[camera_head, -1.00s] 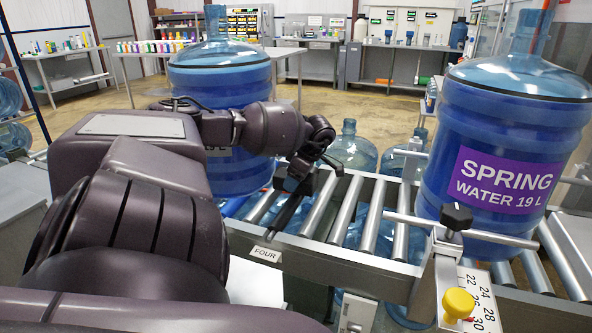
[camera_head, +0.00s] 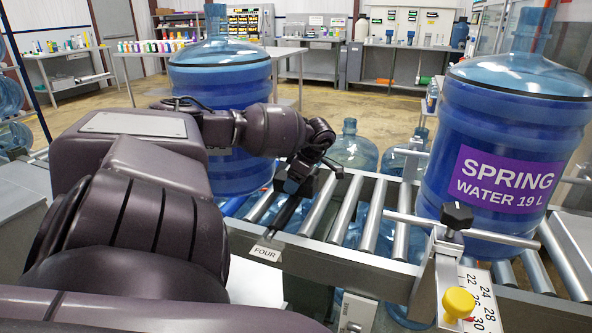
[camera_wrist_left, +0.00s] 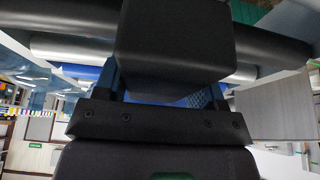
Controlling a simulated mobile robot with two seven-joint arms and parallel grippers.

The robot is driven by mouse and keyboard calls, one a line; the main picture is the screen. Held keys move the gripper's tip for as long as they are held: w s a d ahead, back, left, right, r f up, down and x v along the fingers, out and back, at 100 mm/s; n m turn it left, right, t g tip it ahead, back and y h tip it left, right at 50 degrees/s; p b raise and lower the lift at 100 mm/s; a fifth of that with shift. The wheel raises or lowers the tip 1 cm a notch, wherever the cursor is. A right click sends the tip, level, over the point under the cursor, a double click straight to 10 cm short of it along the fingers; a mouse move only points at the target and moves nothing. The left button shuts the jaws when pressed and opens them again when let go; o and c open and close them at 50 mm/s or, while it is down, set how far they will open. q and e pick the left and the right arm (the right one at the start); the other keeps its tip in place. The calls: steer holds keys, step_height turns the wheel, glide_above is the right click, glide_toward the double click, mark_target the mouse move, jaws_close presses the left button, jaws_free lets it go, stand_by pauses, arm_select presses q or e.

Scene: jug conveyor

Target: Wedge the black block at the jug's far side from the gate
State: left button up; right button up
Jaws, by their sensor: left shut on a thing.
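My left gripper (camera_head: 290,208) is over the near part of the roller conveyor, just right of the left blue jug (camera_head: 222,82). In the left wrist view the gripper (camera_wrist_left: 165,88) is shut on the black block (camera_wrist_left: 175,42), which fills the space between the fingers. In the head view the block is hard to tell from the dark fingers. The left jug stands upright on the rollers, partly hidden by my arm. The right jug (camera_head: 468,138) with a purple label stands upright behind a metal bar (camera_head: 470,232), perhaps the gate. My right gripper is not in view.
Bare conveyor rollers (camera_head: 345,212) lie between the two jugs. A bracket with a black knob (camera_head: 456,214), yellow knob (camera_head: 458,302) and number scale (camera_head: 482,300) is at the front rail. More jugs (camera_head: 352,152) stand behind the conveyor.

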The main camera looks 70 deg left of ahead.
arm_select(q)
steer(key=shift+s+a+p, duration=0.35)
steer(key=shift+s+a, duration=0.2)
steer(key=shift+s, duration=0.1)
stand_by(0.8)
steer(key=o, duration=1.2)
steer(key=shift+c, duration=0.2)
steer(key=p+v, duration=0.2)
steer(key=v, duration=0.8)
steer(key=shift+d+r, duration=0.1)
steer(key=shift+r, duration=0.3)
steer(key=shift+w, duration=0.1)
